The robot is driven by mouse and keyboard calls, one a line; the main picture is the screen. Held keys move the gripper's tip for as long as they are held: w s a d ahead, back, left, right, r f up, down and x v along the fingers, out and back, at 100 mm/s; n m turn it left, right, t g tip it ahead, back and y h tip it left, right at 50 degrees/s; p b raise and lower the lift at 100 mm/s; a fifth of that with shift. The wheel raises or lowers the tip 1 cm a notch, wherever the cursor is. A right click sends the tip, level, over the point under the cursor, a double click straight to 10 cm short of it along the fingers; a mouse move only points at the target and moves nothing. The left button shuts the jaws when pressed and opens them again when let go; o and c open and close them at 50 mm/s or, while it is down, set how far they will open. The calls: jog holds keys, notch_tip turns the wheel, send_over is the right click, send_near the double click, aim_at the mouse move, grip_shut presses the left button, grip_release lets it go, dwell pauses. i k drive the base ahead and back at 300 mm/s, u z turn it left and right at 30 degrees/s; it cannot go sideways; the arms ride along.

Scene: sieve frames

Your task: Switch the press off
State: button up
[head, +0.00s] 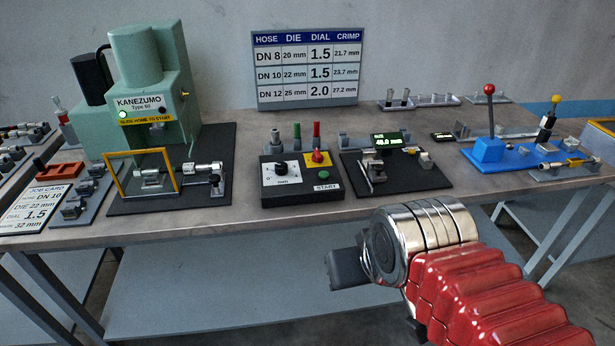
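The green press (155,85), labelled KANEZUMO Type 60, stands at the back left of the bench. A small round light (122,115) on its front glows pale green. A black control box (301,180) stands right of the press. On it are a white dial with a black knob (281,168), a red rotary switch on a yellow plate (318,157) and a green button (323,175) above a START label. My gripper (347,268) shows as a dark grey part at the end of my arm, in front of the bench and apart from the box. Its fingers cannot be made out.
A yellow-framed clear guard (141,174) stands before the press. A gauge with a lit display (391,141) sits right of the box, and a blue fixture with a red-knobbed lever (489,145) farther right. Upright green and red pieces stand behind the box. A chart (306,70) stands behind.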

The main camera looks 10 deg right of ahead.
aim_at(317, 158)
jog(key=u, duration=0.05)
jog(key=i, duration=1)
jog(key=z, duration=0.05)
